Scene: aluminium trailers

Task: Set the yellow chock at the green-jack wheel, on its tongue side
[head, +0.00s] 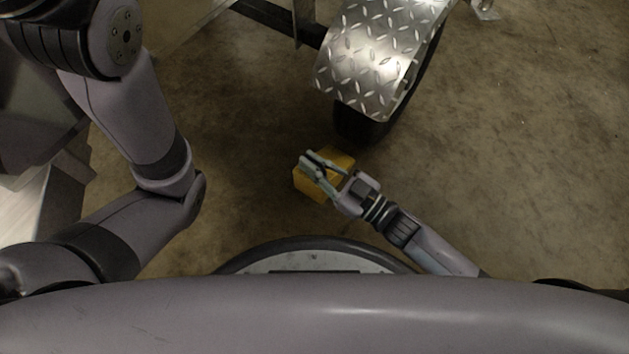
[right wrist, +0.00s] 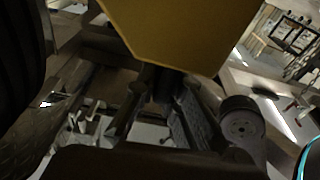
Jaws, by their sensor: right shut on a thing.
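The yellow chock (head: 310,187) is held in my right gripper (head: 325,168), just below the wheel's near end in the head view. In the right wrist view the chock (right wrist: 180,35) fills the top middle. The trailer wheel (head: 358,127) is a dark tyre, mostly hidden under a diamond-plate fender (head: 380,62). The chock is close to the tyre; I cannot tell whether they touch or whether the chock rests on the floor. No green jack is recognisable, so I cannot tell which wheel this is. My left arm shows, but its gripper does not.
A dark trailer frame bar (head: 275,22) runs from the fender to the upper left. A pale metal structure (head: 45,205) stands at the left edge. The concrete floor (head: 530,150) is clear on the right.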

